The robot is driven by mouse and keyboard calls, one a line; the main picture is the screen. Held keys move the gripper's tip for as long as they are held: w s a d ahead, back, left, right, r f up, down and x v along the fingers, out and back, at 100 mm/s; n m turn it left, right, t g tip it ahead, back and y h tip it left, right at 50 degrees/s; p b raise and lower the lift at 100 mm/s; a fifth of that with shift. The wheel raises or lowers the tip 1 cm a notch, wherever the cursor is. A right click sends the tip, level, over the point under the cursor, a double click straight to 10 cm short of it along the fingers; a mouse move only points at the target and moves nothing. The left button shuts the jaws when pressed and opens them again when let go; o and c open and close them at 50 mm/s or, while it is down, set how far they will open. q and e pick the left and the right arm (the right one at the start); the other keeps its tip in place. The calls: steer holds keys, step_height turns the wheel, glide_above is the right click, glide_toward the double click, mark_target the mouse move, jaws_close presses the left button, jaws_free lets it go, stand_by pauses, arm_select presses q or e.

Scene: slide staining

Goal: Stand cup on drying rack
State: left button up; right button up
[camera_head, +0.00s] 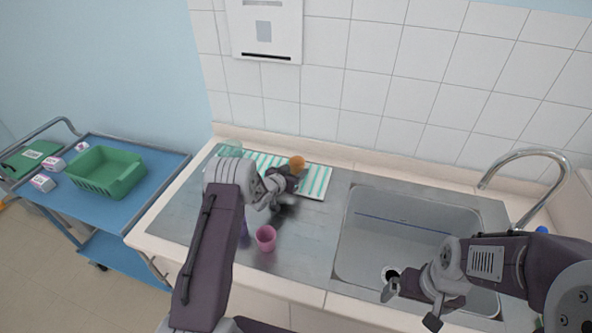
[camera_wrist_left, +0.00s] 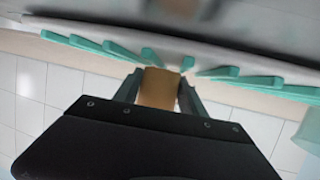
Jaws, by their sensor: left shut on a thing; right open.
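An orange cup (camera_head: 297,162) is in my left gripper (camera_head: 291,175), over the far edge of the drying rack. The drying rack (camera_head: 317,182) is a white and teal striped panel lying on the steel counter. In the left wrist view the cup (camera_wrist_left: 159,88) sits between the two fingers, close to the rack's teal slats (camera_wrist_left: 235,81). I cannot tell whether the cup touches the rack. My left arm hides part of the rack. My right gripper (camera_head: 411,307) is open and empty over the front of the sink.
A pink cup (camera_head: 265,238) stands on the counter in front of the rack. A pale green cup (camera_head: 230,149) is at the rack's left end. The sink (camera_head: 408,240) with its tap (camera_head: 528,153) is to the right. A blue cart (camera_head: 130,205) stands left.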

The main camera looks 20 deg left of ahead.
mark_target(293, 172)
arm_select(q)
steer(key=shift+f, duration=0.2)
arm_select(e)
steer(key=shift+f, duration=0.25)
arm_select(q)
steer(key=o, duration=1.4)
steer(key=shift+c, duration=0.2)
steer(key=shift+r, duration=0.1)
arm_select(e)
steer(key=shift+r, duration=0.1)
arm_select(q)
steer(key=shift+r, duration=0.35)
steer(key=v, duration=0.2)
steer(key=b+v, duration=0.1)
steer(key=v, duration=0.1)
steer(key=b+v, duration=0.1)
steer(key=v, duration=0.2)
steer(key=shift+s+f, duration=0.1)
steer(key=shift+f, duration=0.2)
arm_select(e)
steer(key=shift+s+f, duration=0.1)
steer(key=shift+f, duration=0.85)
arm_select(q)
steer(key=shift+s+r, duration=0.2)
